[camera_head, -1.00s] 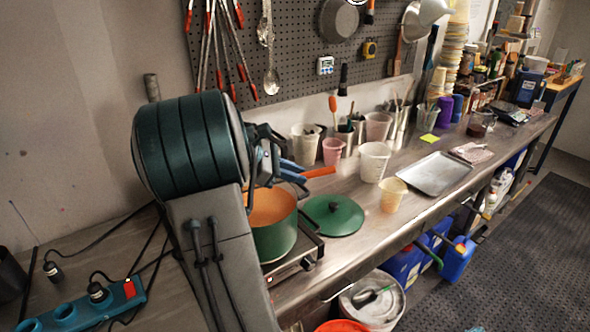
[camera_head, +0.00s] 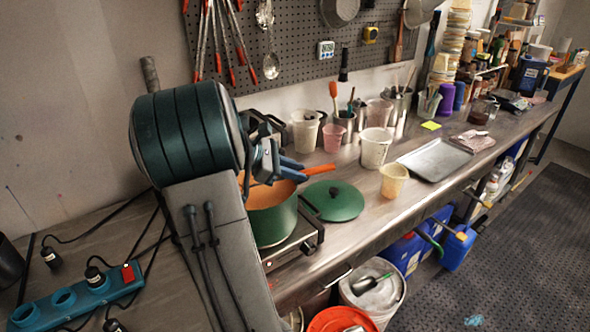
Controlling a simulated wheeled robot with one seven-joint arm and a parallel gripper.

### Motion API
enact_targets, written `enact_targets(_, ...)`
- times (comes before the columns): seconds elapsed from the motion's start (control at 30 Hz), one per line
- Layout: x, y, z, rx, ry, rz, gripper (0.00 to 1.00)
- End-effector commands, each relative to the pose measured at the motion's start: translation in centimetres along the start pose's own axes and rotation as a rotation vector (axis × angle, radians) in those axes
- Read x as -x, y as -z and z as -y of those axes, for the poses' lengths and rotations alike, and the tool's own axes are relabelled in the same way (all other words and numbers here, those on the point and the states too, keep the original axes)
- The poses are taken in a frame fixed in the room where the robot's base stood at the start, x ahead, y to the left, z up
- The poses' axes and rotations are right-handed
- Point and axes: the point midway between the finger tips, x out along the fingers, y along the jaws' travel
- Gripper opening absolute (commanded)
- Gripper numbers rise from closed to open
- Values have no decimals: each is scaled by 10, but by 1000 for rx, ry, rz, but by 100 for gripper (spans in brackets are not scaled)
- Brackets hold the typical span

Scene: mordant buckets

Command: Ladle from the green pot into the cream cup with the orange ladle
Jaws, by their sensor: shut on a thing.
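The green pot (camera_head: 273,222) with an orange inside stands on a small burner at the left of the bench, partly hidden by my arm. My gripper (camera_head: 296,170) is above the pot's rim, its blue fingers shut on the orange ladle (camera_head: 320,169). The ladle's handle points right, out past the fingers. Its bowl is hidden behind the fingers and arm, so I cannot tell whether it is in the pot. The cream cup (camera_head: 393,182) stands upright on the bench, right of the pot and near the front edge.
The green lid (camera_head: 334,201) lies flat between pot and cup. A white bucket (camera_head: 375,148), a pink cup (camera_head: 333,138) and a metal tray (camera_head: 435,159) stand behind or beside the cup. A power strip (camera_head: 80,298) and cables lie at lower left.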

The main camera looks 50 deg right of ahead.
Motion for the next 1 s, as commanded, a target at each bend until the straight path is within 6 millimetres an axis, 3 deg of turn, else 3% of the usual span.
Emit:
enact_targets(0.53, 1, -2, 0, -1, 0, 0, 0)
enact_targets(1.0, 12, -22, -5, -1, 0, 0, 0)
